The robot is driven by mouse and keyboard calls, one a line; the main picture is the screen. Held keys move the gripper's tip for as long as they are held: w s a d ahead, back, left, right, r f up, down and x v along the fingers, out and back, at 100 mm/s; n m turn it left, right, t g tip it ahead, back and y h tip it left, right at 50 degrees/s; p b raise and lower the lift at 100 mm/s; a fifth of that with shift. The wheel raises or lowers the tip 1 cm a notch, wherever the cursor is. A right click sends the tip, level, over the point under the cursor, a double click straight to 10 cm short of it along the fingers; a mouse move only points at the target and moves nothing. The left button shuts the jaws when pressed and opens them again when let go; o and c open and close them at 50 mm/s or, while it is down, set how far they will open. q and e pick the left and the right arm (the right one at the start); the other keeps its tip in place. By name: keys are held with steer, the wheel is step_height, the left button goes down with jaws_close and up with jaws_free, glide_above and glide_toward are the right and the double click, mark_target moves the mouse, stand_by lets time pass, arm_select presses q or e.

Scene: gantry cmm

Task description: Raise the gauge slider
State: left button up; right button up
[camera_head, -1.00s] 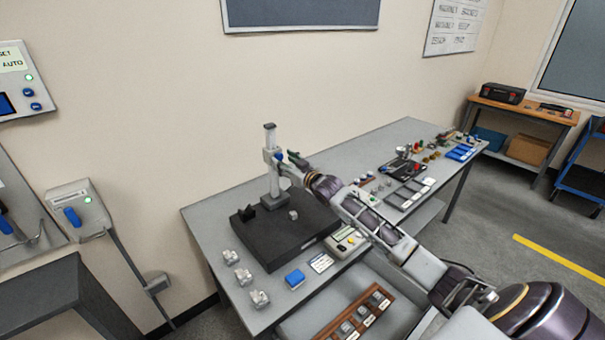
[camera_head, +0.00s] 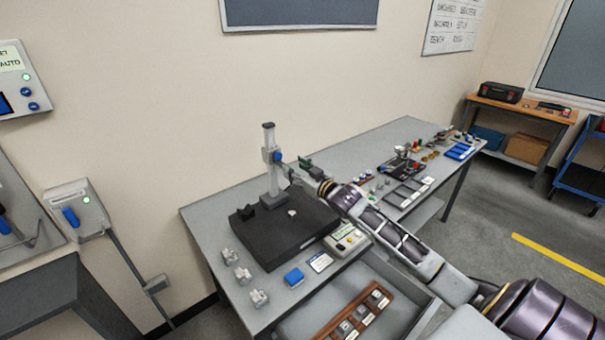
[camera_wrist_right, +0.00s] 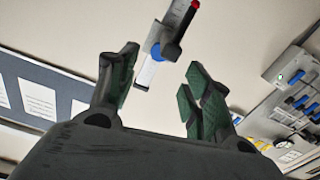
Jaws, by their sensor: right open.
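The height gauge (camera_head: 271,180) stands upright at the back of a black plate on the bench. Its slider (camera_head: 271,156), a grey block with a blue knob, sits on the upper part of the column. My right gripper (camera_head: 293,168) is just right of the column, near slider height. In the right wrist view the gripper (camera_wrist_right: 163,66) is open, with green-padded fingers apart and nothing between them. My left gripper is not in view.
The black plate (camera_head: 262,244) carries a small light part (camera_head: 292,212). A button box (camera_head: 345,239) stands right of the plate, under my arm. An open drawer below holds a brown rack (camera_head: 352,318).

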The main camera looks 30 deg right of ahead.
steer(key=shift+s+d, duration=0.2)
steer(key=shift+s, duration=1.4)
steer(key=shift+f, duration=0.1)
